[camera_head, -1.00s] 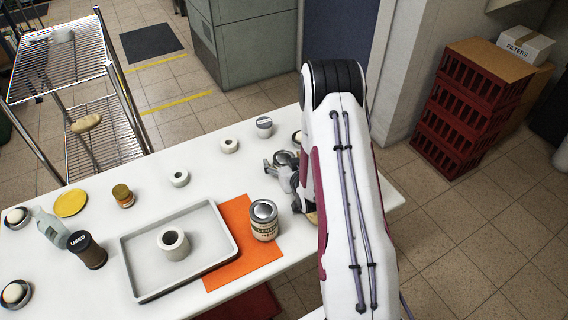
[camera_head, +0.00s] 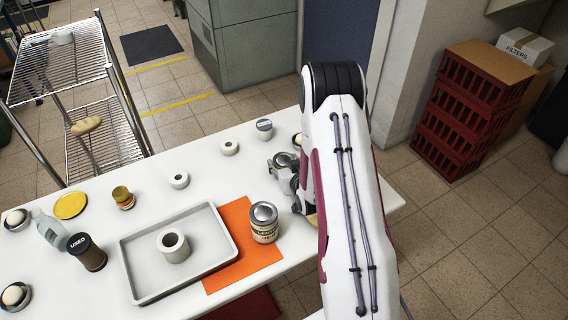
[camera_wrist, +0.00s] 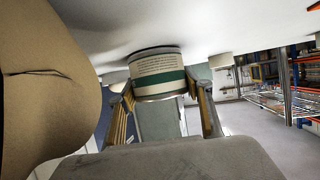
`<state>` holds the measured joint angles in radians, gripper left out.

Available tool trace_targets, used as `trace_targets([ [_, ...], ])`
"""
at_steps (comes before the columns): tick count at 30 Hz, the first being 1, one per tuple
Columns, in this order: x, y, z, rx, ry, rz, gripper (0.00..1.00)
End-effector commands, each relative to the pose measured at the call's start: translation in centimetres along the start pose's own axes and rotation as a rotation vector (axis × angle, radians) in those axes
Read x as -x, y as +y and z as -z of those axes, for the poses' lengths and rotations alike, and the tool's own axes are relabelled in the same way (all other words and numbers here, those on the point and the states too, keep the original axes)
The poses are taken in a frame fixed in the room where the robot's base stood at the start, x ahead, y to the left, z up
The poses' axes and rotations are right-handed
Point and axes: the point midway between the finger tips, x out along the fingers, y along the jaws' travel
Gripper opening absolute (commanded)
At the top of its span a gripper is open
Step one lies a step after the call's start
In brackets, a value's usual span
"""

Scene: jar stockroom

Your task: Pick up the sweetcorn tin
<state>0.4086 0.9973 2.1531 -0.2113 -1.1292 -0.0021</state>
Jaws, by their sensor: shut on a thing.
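A tin with a white and green label (camera_wrist: 158,75) sits between the two fingers of my gripper (camera_wrist: 168,112) in the wrist view. My gripper is shut on it. In the head view the tin's round metal top (camera_head: 284,159) shows at my gripper (camera_head: 282,172), left of my arm. The label's print is too small to read, so I cannot tell that it is sweetcorn. The tin is close to the white tabletop; whether it touches is unclear. Another tin (camera_head: 264,224), with a silver lid and cream label, stands upright on the orange mat (camera_head: 236,214).
A grey tray (camera_head: 133,262) with a pale ring-shaped pot (camera_head: 173,246) lies left of the mat. A small grey-topped jar (camera_head: 264,128) and pale rings (camera_head: 229,147) stand behind. A large tan rounded thing (camera_wrist: 45,85) is close beside my gripper in the wrist view.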

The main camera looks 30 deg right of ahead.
Motion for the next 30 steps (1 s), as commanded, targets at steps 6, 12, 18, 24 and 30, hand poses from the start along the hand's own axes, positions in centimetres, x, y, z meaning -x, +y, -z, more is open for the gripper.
trace_targets([
  [6,0.4,0.0,1.0,0.0,0.003,0.0,0.18],
  [12,1.1,0.0,2.5,0.001,0.004,0.0,0.18],
  [18,2.1,0.0,4.6,0.001,0.005,0.0,0.18],
  [24,3.1,0.0,6.6,0.001,0.004,0.0,0.18],
  [30,3.8,0.0,8.1,0.0,0.004,0.0,0.18],
])
